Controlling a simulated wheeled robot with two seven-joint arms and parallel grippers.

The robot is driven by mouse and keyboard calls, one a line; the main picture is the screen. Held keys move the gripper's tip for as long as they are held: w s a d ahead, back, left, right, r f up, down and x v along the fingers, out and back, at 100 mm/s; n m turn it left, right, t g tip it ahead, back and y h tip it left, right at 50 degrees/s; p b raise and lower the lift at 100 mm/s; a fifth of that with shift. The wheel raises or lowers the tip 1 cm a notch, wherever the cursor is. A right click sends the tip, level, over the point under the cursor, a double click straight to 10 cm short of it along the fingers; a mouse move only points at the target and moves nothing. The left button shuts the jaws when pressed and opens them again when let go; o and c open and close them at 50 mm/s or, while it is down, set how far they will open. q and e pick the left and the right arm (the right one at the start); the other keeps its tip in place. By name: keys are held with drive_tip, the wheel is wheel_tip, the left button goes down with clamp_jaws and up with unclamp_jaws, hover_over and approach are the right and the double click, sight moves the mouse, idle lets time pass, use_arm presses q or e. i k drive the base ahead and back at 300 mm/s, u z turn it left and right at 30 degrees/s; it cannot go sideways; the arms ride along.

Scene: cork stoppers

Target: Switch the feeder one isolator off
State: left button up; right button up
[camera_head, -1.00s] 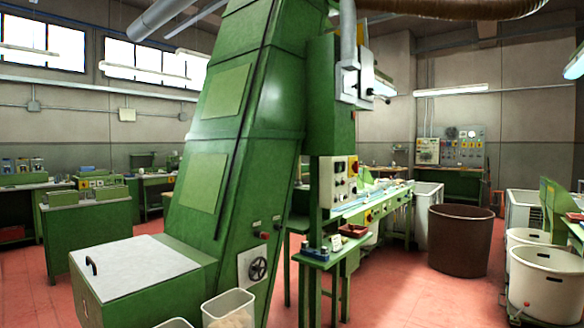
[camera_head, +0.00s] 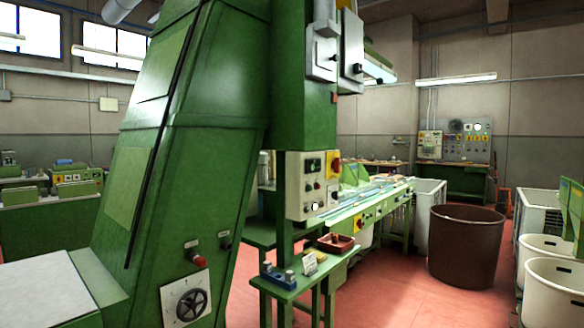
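A light control box (camera_head: 312,185) with small knobs and buttons is fixed to the green post of the machine in the middle. A red rotary switch on a yellow plate (camera_head: 335,164) sits on the box's right-hand side. Its handle position is too small to tell. More yellow-backed controls (camera_head: 358,221) show along the long green bench behind. No label naming feeder one is legible, so I cannot tell which is its isolator. Neither of my grippers is in view.
A small green table (camera_head: 285,293) stands below the control box. A brown bin (camera_head: 466,245) and white tubs (camera_head: 553,290) stand right. Red floor between is clear.

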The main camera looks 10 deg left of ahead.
sight(335, 164)
drive_tip(key=z, duration=1.1)
drive_tip(key=i, duration=3)
drive_tip(key=u, duration=1.95)
